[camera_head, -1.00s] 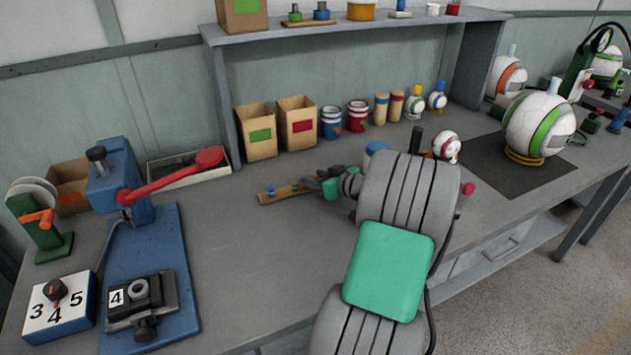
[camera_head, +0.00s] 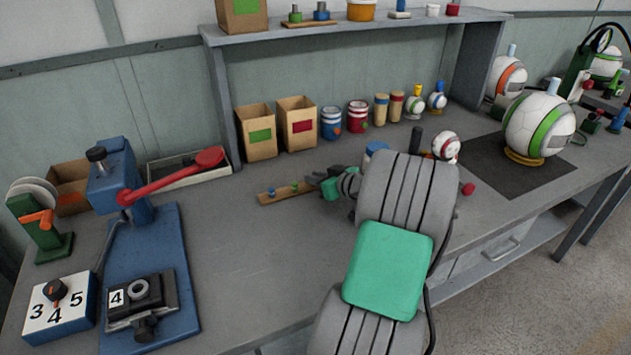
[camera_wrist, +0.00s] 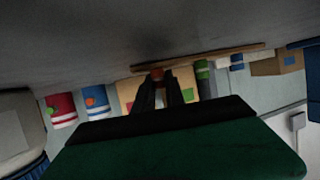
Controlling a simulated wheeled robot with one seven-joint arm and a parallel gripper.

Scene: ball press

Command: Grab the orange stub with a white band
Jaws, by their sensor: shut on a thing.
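My gripper (camera_head: 314,180) is low over the bench, at the right end of a wooden strip (camera_head: 265,199). In the wrist view, where the bench shows at the top, my two dark fingers (camera_wrist: 157,85) are shut on a small orange stub (camera_wrist: 157,73) at their tips. Its white band cannot be made out. The stub is close to the strip (camera_wrist: 225,52); I cannot tell whether it still touches it. In the head view the stub is hidden by my gripper. A blue stub (camera_head: 271,192) and a green stub (camera_head: 294,187) stand on the strip.
Two cardboard boxes (camera_head: 257,145) (camera_head: 297,138), a blue-white can (camera_head: 331,124) and a red-white can (camera_head: 358,115) stand behind the strip. A blue press (camera_head: 122,180) with a red lever is at the left. The bench (camera_head: 240,250) in front is clear.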

